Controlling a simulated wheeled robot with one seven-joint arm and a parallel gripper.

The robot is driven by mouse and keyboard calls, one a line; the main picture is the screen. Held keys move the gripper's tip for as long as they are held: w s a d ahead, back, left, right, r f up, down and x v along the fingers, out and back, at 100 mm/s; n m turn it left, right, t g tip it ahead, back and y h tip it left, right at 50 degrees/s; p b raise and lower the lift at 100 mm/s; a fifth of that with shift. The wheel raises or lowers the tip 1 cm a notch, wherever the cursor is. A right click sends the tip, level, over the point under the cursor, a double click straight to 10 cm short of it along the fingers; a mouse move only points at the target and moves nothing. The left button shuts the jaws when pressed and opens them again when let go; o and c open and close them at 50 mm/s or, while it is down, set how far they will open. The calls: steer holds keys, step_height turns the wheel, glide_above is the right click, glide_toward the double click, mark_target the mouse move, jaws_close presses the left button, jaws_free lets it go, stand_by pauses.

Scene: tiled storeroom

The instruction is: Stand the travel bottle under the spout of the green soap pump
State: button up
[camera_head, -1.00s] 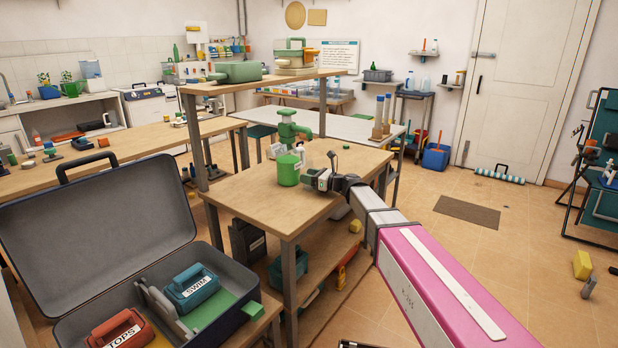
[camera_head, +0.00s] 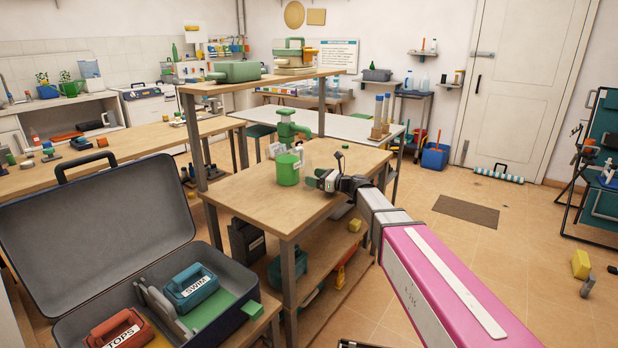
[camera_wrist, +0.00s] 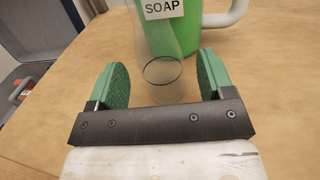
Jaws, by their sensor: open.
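The green soap pump (camera_head: 288,170) stands on the wooden table, and its green body with a SOAP label also shows in the wrist view (camera_wrist: 206,34). A clear travel bottle (camera_wrist: 164,78) stands upright on the table in front of the pump in the wrist view; its top is cut off. My gripper (camera_wrist: 161,66) is open around the bottle's lower part, with a gap on each side. In the head view my gripper (camera_head: 311,179) is just right of the pump, and the bottle is hard to make out there. The spout is out of the wrist view, so its alignment with the bottle cannot be told.
A green stand-like device (camera_head: 290,128) is behind the pump. A raised shelf (camera_head: 255,83) spans the table's back left. An open grey case (camera_head: 100,232) with labelled boxes is at front left. The tabletop in front of the pump (camera_head: 240,192) is clear.

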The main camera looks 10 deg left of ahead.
steer(key=v, duration=0.9)
